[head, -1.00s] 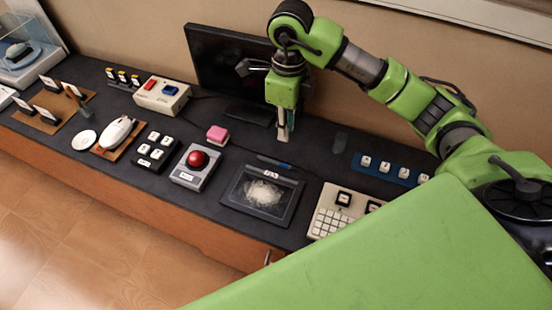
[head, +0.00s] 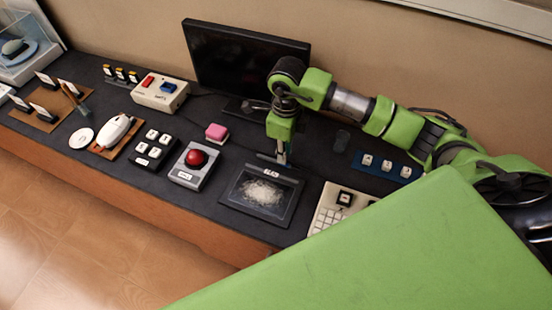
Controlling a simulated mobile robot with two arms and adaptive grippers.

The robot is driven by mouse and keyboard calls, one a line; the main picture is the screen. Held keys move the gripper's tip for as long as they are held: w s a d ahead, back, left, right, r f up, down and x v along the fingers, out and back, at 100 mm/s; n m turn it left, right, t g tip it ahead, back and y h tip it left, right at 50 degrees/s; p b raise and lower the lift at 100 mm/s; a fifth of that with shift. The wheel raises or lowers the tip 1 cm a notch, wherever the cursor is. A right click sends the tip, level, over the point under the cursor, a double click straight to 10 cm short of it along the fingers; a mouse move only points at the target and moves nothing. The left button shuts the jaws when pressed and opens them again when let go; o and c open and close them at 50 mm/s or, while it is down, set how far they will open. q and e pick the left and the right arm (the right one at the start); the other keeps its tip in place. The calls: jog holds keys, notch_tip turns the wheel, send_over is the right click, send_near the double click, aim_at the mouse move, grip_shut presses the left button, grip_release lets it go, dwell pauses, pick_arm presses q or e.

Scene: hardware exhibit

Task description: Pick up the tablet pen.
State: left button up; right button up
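The tablet pen (head: 266,157) is a thin dark stick lying behind the drawing tablet (head: 237,204), on the dark tabletop. My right gripper (head: 282,161) points straight down at the pen, its fingertips at the pen's right part and hiding some of it. I cannot tell whether the fingers are open or shut on the pen, or whether they touch it. The tablet has a pale scribble on its screen and a small label at its back edge. My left gripper is not in view.
A black monitor (head: 240,62) stands behind my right gripper. A blue strip with keys (head: 387,167) lies to the right. My green body covers the lower right.

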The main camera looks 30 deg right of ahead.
notch_tip(320, 180, down, 2)
jog(key=shift+s+a+f+p, duration=0.15)
jog(key=shift+f+p, duration=0.1)
jog(key=shift+p, duration=0.1)
jog(key=shift+f, duration=0.55)
grip_shut()
jog(key=shift+r, duration=0.1)
